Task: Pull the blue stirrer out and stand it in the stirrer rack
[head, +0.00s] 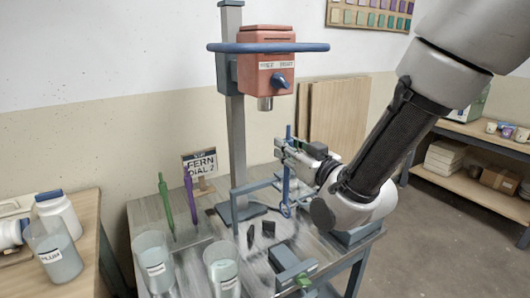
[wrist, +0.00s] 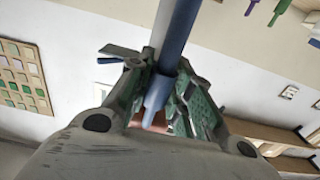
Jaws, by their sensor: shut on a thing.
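My gripper (head: 287,150) is shut on the blue stirrer (head: 286,186), gripping its upper shaft. The stirrer is close to upright, with a ring-like lower end over the right part of the table. I cannot tell whether that end touches anything. In the wrist view the blue shaft (wrist: 178,38) runs between the fingers (wrist: 165,95). A green stirrer (head: 165,200) and a purple stirrer (head: 190,192) stand near the table's left side. A blue-grey bar frame (head: 236,205) is beside the mixer post; I cannot tell whether it is the stirrer rack.
A red mixer head (head: 266,76) on a grey post (head: 237,140) stands behind. Buckets (head: 153,262) and (head: 222,270) are at the table's front left. A grey-blue clamp-like block (head: 290,262) is at the front. A sign reading "FERN DIAL 2" (head: 201,164) stands behind.

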